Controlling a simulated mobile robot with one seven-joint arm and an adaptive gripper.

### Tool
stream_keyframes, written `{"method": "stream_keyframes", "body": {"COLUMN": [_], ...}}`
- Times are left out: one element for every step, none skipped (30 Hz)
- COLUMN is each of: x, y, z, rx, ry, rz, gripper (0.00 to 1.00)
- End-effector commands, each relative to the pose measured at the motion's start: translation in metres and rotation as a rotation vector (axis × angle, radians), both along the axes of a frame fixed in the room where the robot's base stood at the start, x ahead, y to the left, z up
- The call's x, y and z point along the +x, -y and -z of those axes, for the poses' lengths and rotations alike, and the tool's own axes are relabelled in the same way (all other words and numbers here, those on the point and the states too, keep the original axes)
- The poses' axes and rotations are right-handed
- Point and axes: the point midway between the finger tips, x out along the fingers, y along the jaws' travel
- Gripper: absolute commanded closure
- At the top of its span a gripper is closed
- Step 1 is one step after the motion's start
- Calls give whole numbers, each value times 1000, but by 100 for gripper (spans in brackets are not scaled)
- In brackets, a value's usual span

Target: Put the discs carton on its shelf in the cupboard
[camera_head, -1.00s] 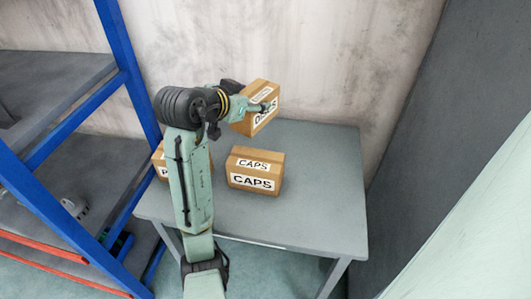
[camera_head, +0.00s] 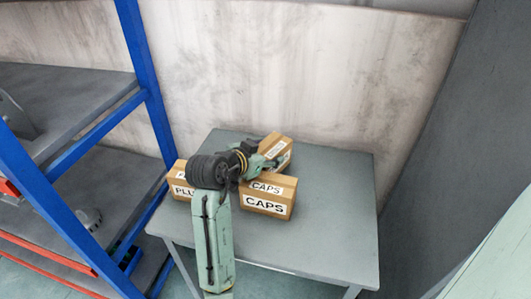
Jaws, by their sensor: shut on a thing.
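The discs carton (camera_head: 279,147) is a brown box with white labels, seen behind the caps carton over the grey table. Its label is partly covered by my gripper (camera_head: 274,162), which is shut on it. I cannot tell whether the carton touches the table top. The cupboard is not clearly in view; a blue-framed rack with grey shelves (camera_head: 75,105) stands at the left.
The caps carton (camera_head: 268,205) stands on the table (camera_head: 335,215) just in front of the held carton. Another carton, its label starting "PLU" (camera_head: 180,181), stands to the left, partly hidden by my arm. The table's right side is clear. A dark grey panel (camera_head: 440,150) rises at the right.

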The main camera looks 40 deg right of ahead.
Motion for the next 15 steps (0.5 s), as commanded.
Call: {"method": "stream_keyframes", "body": {"x": [0, 0, 0, 0, 0, 0, 0, 0, 0, 0, 0, 0, 0, 0, 0], "y": [0, 0, 0, 0, 0, 0, 0, 0, 0, 0, 0, 0, 0, 0, 0], "z": [-1, 0, 2, 2, 1, 1, 1, 1, 1, 1, 1, 1, 1, 1, 1], "rx": [-1, -1, -1, 0, 0, 0, 0, 0, 0, 0, 0, 0, 0, 0, 0], "ry": [2, 2, 2, 0, 0, 0, 0, 0, 0, 0, 0, 0, 0, 0, 0], "rz": [0, 0, 0, 0, 0, 0, 0, 0, 1, 1, 1, 1, 0, 0, 0], "gripper": [100, 100, 100, 40, 38, 36, 34, 31, 29, 27, 25, 22, 21, 21, 21]}}
